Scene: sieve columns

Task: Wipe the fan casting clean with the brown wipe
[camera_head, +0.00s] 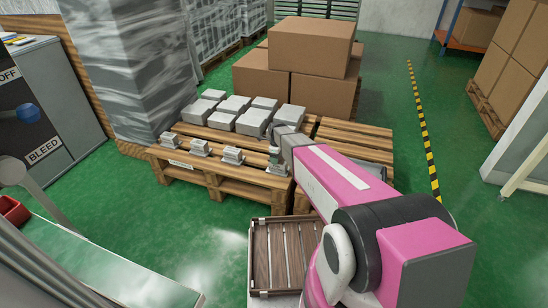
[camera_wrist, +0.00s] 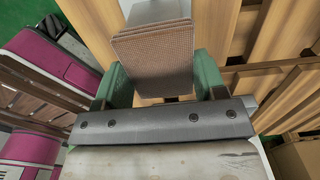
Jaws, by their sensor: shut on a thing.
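My gripper (camera_wrist: 162,84) has green fingers and is shut on the brown wipe (camera_wrist: 152,47), a textured brown pad, in the wrist view. A pale grey surface (camera_wrist: 146,9) shows just beyond the wipe, and I cannot tell if they touch. In the head view my gripper (camera_head: 276,146) is at the right end of a front row of small grey castings (camera_head: 232,155) on the pallet (camera_head: 222,180). I cannot tell which of them is the fan casting. My arm and gripper partly hide the right end of that row, and the wipe is not clear there.
Several larger grey blocks (camera_head: 222,121) stand behind the row on the pallet. Cardboard boxes (camera_head: 313,47) are stacked at the back. A slatted wooden crate (camera_head: 262,256) is in front of the pallet. A bleed cabinet (camera_head: 40,105) stands left.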

